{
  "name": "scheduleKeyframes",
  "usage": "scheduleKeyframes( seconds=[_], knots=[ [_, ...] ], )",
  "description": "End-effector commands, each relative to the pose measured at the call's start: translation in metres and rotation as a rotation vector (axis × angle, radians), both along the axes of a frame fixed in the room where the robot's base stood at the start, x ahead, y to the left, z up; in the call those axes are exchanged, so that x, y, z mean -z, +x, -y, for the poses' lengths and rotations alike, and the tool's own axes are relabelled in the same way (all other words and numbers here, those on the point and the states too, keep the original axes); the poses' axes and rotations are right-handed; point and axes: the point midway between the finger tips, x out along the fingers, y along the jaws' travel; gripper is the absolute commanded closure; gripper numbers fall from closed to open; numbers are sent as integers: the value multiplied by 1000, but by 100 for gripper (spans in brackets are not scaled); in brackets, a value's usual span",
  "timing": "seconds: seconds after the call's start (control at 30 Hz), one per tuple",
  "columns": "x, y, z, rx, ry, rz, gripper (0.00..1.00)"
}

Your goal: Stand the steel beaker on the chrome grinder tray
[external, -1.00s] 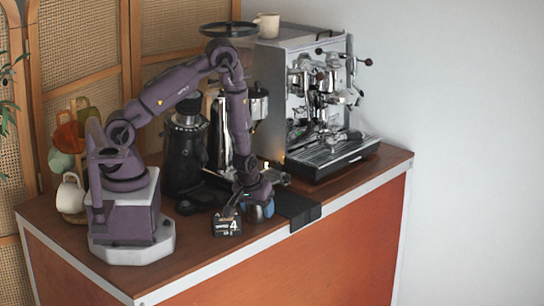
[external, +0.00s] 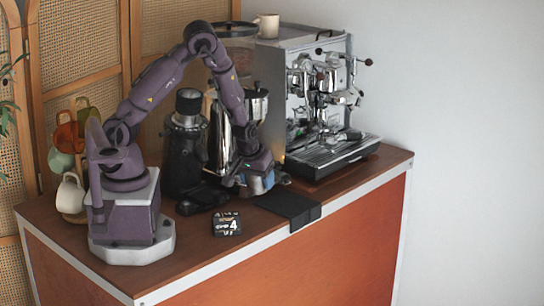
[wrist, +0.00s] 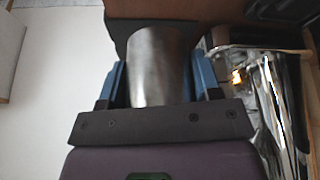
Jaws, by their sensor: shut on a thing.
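The steel beaker (wrist: 158,68) is between the blue fingers of my gripper (wrist: 160,82) in the wrist view; the gripper is shut on it. In the external view my gripper (external: 265,184) is low over the counter, in front of the chrome grinder (external: 220,138) and left of the espresso machine. The beaker is mostly hidden there by the gripper. The chrome grinder's tray is largely hidden behind my wrist and the black grinder, so the gap between beaker and tray cannot be told.
A black grinder (external: 185,150) stands left of the chrome one. The espresso machine (external: 320,100) is on the right. A black mat (external: 290,205) hangs over the front edge, and a small black box (external: 227,223) lies near it. Cups (external: 70,192) hang at left.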

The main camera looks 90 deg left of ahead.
Motion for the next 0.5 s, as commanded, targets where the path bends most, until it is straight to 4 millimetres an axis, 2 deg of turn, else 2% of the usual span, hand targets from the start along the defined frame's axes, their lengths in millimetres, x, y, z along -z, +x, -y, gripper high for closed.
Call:
scheduleKeyframes(
  seconds=[0.13,0.3,0.5],
  knots=[
    [-12,1,3,9,-1,0,71],
    [-11,10,21,75,-1,-3,71],
    [-11,16,30,-49,4,-3,71]
  ],
)
